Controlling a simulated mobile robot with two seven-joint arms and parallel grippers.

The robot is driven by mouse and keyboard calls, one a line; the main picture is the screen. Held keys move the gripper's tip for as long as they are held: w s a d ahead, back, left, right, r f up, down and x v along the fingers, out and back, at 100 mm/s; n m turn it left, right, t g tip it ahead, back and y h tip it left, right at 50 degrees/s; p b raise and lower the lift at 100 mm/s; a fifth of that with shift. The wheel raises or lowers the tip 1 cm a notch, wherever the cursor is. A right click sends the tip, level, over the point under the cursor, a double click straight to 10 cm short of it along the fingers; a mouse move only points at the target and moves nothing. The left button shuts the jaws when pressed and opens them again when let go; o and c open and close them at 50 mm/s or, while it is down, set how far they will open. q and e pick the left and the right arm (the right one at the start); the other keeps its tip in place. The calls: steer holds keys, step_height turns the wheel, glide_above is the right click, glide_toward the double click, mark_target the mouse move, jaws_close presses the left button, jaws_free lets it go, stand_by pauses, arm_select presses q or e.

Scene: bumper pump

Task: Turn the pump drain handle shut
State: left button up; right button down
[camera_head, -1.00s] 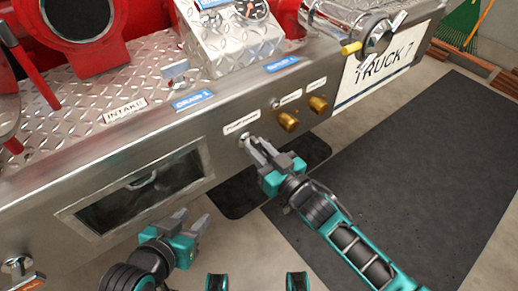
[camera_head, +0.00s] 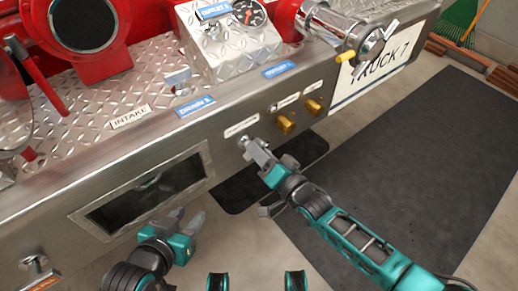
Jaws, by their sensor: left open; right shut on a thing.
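The pump drain handle (camera_head: 243,141) is a small metal fitting on the front face of the steel bumper, just below a white label (camera_head: 241,127) that is too small to read. My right gripper (camera_head: 255,150) is shut on it, and its fingers hide most of the handle, so its angle cannot be told. My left gripper (camera_head: 185,218) is open and empty, in front of the bumper and just below the open compartment.
Two brass knobs (camera_head: 286,124) sit right of the handle. The recessed compartment (camera_head: 150,190) is to the left. A metal pull (camera_head: 36,262) is at lower left. A red pump (camera_head: 88,20) and gauge panel (camera_head: 232,35) stand on the bumper. Dark mats cover the floor.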

arm_select(q)
steer(key=shift+d+f+b, duration=0.3)
steer(key=shift+f+b, duration=0.15)
steer(key=shift+b, duration=0.45)
arm_select(e)
steer(key=shift+f+m, duration=0.15)
steer(key=shift+m, duration=1.8)
steer(key=shift+f+m, duration=0.15)
steer(key=shift+m, duration=1.8)
arm_select(q)
steer(key=shift+w+r, duration=0.1)
arm_select(e)
steer(key=shift+m, duration=0.3)
steer(key=c, duration=1.2)
jaws_free()
steer(key=shift+o, duration=0.2)
steer(key=shift+r, duration=0.1)
arm_select(q)
steer(key=p, duration=0.1)
steer(key=r+p, duration=0.1)
steer(key=shift+s+a+r+p, duration=0.1)
steer(key=shift+s+a+p, duration=0.1)
steer(key=shift+a+p, duration=0.15)
arm_select(e)
steer(key=v, duration=1.3)
